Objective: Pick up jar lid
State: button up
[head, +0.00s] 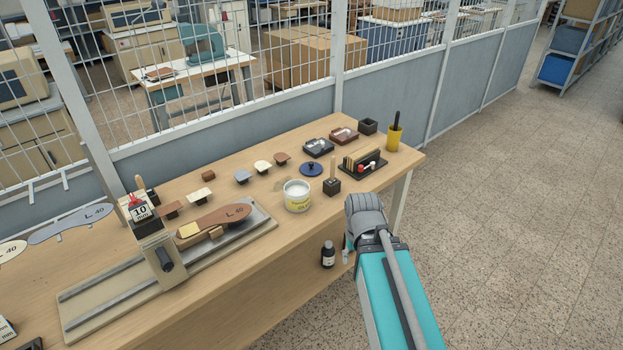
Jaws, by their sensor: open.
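The jar lid (311,169) is a round dark blue disc with a small knob on top. It lies flat on the wooden workbench (262,232), behind and to the right of the white open jar (297,197) with a yellow label. The lid is apart from the jar and nothing covers it. My teal and grey arm rises at the lower right, in front of the bench edge and well short of the lid. My gripper does not show; the arm hides whatever is below its grey joint.
Stamp pieces (263,166) lie left. A mesh partition stands behind.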

aim_at(310, 169)
jog(key=k, duration=0.25)
jog(key=u, duration=0.4)
jog(key=i, duration=1.2)
jog(key=u, duration=0.1)
